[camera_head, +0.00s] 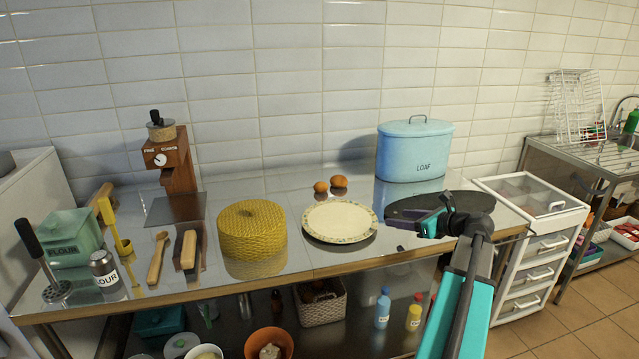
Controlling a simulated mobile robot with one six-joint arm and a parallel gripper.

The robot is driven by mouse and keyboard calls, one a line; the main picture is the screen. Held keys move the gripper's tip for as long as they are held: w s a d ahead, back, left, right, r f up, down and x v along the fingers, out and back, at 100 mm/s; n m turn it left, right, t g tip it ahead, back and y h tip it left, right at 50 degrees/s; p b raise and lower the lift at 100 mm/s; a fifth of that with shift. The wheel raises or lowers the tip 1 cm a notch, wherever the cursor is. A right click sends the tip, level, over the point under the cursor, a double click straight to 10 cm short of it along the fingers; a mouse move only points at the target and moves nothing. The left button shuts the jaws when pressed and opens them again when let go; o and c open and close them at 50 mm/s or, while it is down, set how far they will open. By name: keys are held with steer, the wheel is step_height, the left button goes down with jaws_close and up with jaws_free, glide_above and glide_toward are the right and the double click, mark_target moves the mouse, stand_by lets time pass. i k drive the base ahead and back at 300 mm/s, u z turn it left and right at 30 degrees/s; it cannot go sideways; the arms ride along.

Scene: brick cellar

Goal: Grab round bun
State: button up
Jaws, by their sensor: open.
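Two small round orange-brown things, which look like buns, lie side by side on the steel counter (282,188) behind the plate. The left one (320,187) is slightly nearer and the right one (339,181) a little farther back. I cannot tell which is the round bun. My gripper (422,229) is open and empty at the right, over or near a dark round board (468,203). It is to the right of and nearer than the buns, with the plate partly between.
A cream plate (340,222) stands in front of the buns. A woven yellow round box (252,232) is left of it. A blue loaf tin (413,150) stands behind right. A wooden grinder (172,160) is at the left. The counter left of the buns is clear.

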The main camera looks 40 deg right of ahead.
mark_target(321, 186)
steer(key=i, duration=0.85)
steer(key=u, duration=0.05)
